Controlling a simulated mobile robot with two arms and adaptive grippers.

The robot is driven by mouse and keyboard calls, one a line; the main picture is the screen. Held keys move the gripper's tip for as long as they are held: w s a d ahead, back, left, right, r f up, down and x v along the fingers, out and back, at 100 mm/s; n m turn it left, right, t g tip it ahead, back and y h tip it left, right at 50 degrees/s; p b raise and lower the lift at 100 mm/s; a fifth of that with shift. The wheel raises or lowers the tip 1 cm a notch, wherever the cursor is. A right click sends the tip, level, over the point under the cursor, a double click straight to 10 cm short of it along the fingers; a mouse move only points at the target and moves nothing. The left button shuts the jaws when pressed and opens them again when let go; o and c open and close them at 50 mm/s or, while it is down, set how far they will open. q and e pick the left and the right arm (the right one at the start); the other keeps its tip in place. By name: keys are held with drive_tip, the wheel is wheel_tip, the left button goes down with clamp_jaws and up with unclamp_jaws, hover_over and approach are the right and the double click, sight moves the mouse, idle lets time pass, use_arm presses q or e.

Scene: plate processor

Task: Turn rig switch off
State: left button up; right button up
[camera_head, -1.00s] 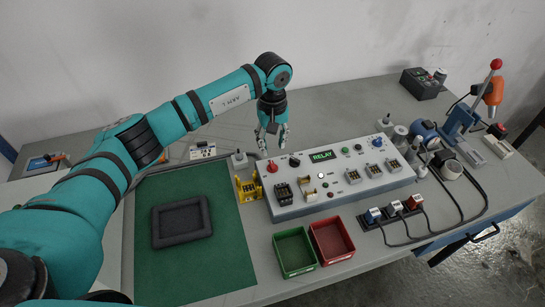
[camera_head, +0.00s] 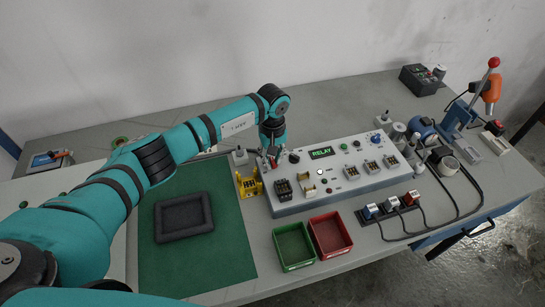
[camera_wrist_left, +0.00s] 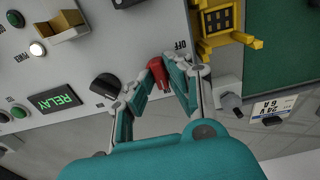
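The rig switch is a red rotary knob (camera_wrist_left: 158,73) on the light panel of the control box (camera_head: 330,188). An "OFF" label is printed beside it in the left wrist view. My left gripper (camera_head: 271,154) is down at the box's back left corner and hides most of the knob in the head view. In the left wrist view, its fingers (camera_wrist_left: 160,76) stand on either side of the red knob, very close to it. Whether they press on it cannot be told. My right gripper is not in view.
A black knob (camera_wrist_left: 106,86) and a lit RELAY display (camera_wrist_left: 56,99) sit near the switch. A yellow fixture (camera_head: 248,184) stands at the box's left end. Green (camera_head: 294,266) and red (camera_head: 345,250) bins stand in front. A dark frame (camera_head: 184,235) lies on the green mat.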

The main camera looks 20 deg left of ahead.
use_arm(q)
clamp_jaws()
